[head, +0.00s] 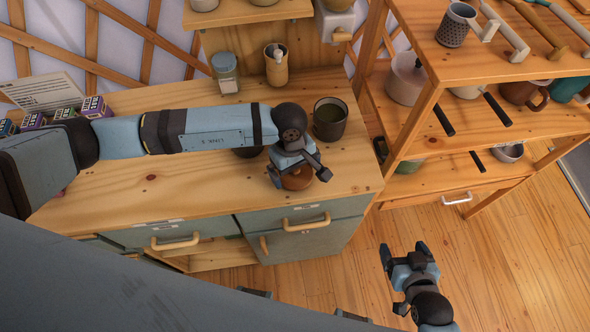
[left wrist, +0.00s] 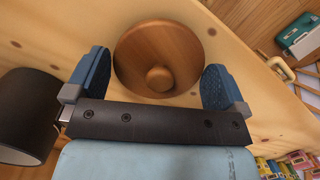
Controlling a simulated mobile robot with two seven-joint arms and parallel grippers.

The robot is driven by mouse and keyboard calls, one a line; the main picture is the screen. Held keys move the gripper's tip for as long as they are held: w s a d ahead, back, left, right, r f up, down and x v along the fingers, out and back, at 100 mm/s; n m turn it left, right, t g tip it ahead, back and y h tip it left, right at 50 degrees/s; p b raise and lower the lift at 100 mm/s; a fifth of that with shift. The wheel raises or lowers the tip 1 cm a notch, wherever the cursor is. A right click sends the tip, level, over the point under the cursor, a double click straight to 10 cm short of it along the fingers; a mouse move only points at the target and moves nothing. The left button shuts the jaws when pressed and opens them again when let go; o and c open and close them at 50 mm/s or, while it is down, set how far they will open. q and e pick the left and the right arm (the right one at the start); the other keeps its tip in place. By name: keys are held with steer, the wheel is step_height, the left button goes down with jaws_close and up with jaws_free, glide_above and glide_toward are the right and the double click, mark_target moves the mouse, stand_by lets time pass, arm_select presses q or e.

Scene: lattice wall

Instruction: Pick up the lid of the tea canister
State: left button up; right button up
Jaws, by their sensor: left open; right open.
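The round brown wooden lid (head: 297,180) is near the right front of the wooden counter, partly hidden by my left gripper (head: 298,173). In the left wrist view the lid (left wrist: 141,71) shows from above with a round knob on it. My left gripper (left wrist: 157,80) is open, with one blue finger on each side of the lid and visible gaps between. Whether the lid rests on the counter or on something is unclear. A dark round thing (head: 248,152), mostly hidden by my arm, stands left of it. My right gripper (head: 404,253) is open and empty over the floor.
A dark mug (head: 330,120) stands behind the lid. A glass jar (head: 226,73) and a wooden holder (head: 277,66) stand at the back. Small boxes (head: 93,106) are at the left. A shelf unit (head: 440,185) stands at the right. A dark cylinder (left wrist: 27,115) is close to the left finger.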

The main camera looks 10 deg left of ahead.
arm_select(q)
steer(key=c, duration=0.5)
steer(key=shift+c, duration=0.2)
arm_select(e)
steer(key=shift+s+a+f, duration=0.1)
steer(key=shift+s+f, duration=0.05)
arm_select(q)
steer(key=shift+r, duration=0.1)
